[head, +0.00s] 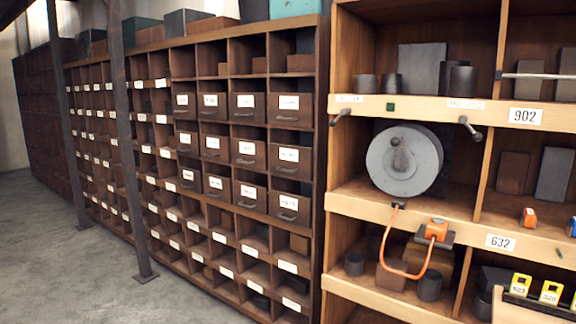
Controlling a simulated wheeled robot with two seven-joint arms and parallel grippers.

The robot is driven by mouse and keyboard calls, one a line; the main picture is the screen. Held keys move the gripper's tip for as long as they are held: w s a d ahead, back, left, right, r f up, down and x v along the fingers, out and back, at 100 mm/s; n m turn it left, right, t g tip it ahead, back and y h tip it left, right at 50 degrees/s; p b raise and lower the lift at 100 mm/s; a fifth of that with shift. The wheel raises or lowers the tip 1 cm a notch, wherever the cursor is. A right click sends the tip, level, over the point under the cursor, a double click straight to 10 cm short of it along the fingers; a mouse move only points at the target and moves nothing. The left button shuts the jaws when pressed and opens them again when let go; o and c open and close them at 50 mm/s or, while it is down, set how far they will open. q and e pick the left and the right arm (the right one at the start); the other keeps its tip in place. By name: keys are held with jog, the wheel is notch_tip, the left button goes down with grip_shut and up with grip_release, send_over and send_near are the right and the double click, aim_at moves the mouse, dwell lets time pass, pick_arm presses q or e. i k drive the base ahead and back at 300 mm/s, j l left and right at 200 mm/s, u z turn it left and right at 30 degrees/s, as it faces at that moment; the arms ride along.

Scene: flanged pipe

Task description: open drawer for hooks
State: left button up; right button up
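Several brown drawers with white labels and dark pull handles sit in the middle of a wooden pigeonhole cabinet (321,150). The right-hand column has an upper drawer (289,108), a middle drawer (290,160) and a lower drawer (289,206). The drawers look shut. The label writing is too small to read, so I cannot tell which drawer is for hooks. Neither of my grippers is in view.
Right of the cabinet stands a lighter wooden shelf (400,206) with a grey disc (404,160), blocks and an orange cable (407,272). Dark posts (127,150) stand before the cabinet's left part. Yellow numbered items (550,292) are at bottom right. Bare concrete floor (60,260) lies left.

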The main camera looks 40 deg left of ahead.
aim_at(296, 161)
jog(key=i+j, duration=0.85)
jog(key=i+j+u, duration=0.15)
jog(key=i+j, duration=0.7)
jog(key=i, duration=0.15)
